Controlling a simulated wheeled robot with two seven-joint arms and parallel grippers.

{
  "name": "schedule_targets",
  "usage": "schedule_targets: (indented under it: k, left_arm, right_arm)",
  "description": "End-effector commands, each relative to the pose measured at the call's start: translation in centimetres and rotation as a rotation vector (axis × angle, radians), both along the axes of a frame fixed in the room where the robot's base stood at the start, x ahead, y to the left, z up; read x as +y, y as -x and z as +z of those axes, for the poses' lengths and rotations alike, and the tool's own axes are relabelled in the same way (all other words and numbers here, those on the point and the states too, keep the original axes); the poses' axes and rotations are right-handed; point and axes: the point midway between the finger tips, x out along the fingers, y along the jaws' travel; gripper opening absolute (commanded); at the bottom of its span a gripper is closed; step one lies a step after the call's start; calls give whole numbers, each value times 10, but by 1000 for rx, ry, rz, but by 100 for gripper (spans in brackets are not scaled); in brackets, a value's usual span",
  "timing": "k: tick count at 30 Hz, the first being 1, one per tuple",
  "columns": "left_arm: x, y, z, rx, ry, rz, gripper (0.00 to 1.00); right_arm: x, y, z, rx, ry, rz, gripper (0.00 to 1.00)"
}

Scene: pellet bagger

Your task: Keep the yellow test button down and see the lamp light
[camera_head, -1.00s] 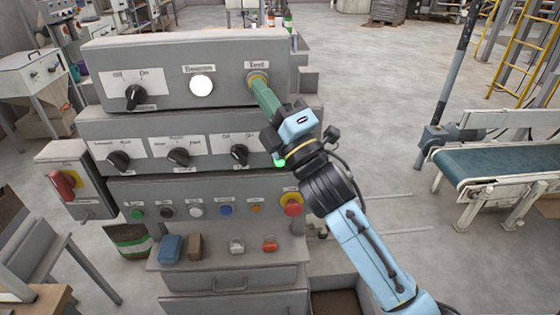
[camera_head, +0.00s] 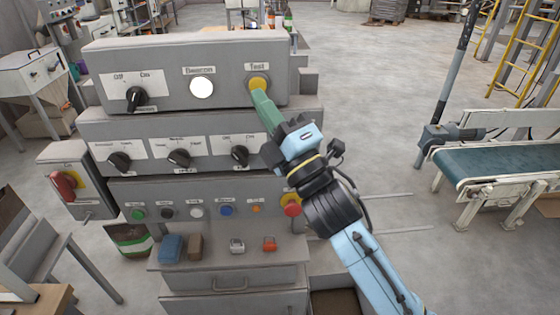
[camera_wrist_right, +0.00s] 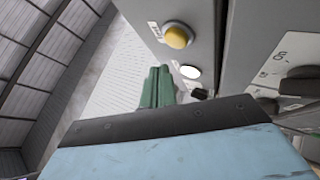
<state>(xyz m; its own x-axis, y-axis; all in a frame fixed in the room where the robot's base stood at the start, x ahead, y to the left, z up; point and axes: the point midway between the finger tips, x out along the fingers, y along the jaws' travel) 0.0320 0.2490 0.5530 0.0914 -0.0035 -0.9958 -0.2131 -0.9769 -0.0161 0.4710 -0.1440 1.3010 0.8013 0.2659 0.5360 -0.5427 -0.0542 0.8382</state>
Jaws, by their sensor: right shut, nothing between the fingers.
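The yellow test button (camera_head: 258,83) is on the right of the top grey panel, under a "Test" label. It also shows in the right wrist view (camera_wrist_right: 178,37), standing out from its panel. The round "Beacon" lamp (camera_head: 201,87) left of it is bright, even white; it also shows in the wrist view (camera_wrist_right: 190,72). My right gripper (camera_head: 259,95) has its green fingers shut and empty. Their tips are just below and in front of the button, and the wrist view shows a gap between them. My left gripper is not in view.
A black off/on knob (camera_head: 134,98) is left of the lamp. Black selector knobs (camera_head: 179,158) line the middle panel. Below are small coloured buttons and a red stop button (camera_head: 291,204), close to my arm. A conveyor (camera_head: 500,168) stands at the right, with open floor between.

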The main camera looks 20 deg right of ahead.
Motion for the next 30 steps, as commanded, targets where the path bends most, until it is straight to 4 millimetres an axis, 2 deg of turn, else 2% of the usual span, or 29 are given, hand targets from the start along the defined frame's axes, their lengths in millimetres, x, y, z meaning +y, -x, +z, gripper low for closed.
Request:
schedule_targets:
  k: [6,10,25,28,30]
  left_arm:
    - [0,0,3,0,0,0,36]
    - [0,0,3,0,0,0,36]
    - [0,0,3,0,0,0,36]
    - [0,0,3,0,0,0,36]
    - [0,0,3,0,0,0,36]
  right_arm:
    - [6,22,0,1,-2,1,0]
    - [8,29,0,0,-1,-1,0]
    - [8,30,0,4,-3,-1,0]
    - [2,28,-12,68,-46,-4,0]
    - [-8,25,-33,177,-121,-10,0]
